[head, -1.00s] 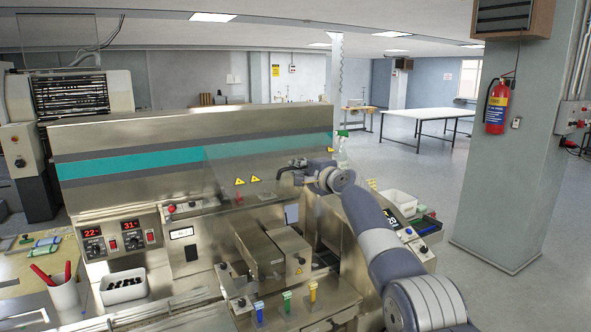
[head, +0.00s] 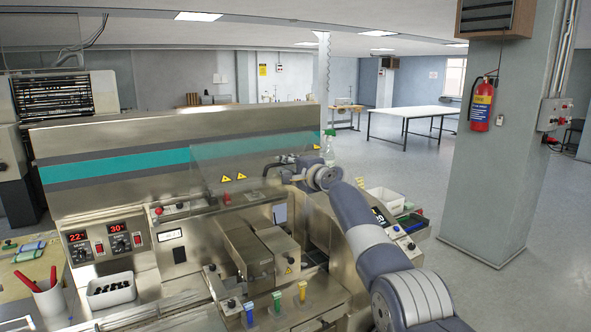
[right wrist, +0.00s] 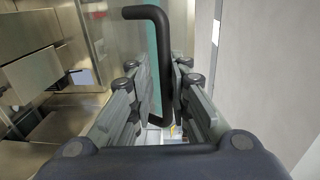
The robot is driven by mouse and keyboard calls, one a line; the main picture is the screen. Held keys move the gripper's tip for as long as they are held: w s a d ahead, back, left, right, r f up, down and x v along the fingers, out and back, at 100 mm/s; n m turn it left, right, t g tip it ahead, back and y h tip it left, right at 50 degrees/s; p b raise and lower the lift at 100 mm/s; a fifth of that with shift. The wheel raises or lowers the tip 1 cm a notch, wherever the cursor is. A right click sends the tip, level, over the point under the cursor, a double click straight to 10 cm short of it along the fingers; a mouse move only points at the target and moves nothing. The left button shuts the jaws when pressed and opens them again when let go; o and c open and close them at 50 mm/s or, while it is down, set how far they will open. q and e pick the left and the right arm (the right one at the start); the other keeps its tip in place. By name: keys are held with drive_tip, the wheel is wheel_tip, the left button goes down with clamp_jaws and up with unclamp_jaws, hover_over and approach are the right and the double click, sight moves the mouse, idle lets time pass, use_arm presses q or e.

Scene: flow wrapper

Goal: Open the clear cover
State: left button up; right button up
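The clear cover (head: 212,160) is a see-through panel over the middle of the flow wrapper, in front of its teal stripe. Yellow warning triangles show on or through it. My right gripper (head: 274,164) is at the cover's right end in the head view, where its fingers are small and partly hidden. In the right wrist view, the black bent bar handle (right wrist: 153,13) runs between the two fingers of my right gripper (right wrist: 162,75). The fingers look closed on its long straight part. My left gripper is not in view.
The steel wrapper body (head: 100,125) fills the left and middle. A white cup with red pens (head: 50,300) and a white bin (head: 111,291) stand at front left. A grey pillar (head: 490,190) with a fire extinguisher (head: 481,105) stands at right. The floor between is clear.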

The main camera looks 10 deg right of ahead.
drive_tip(key=v, duration=1.2)
idle(0.4)
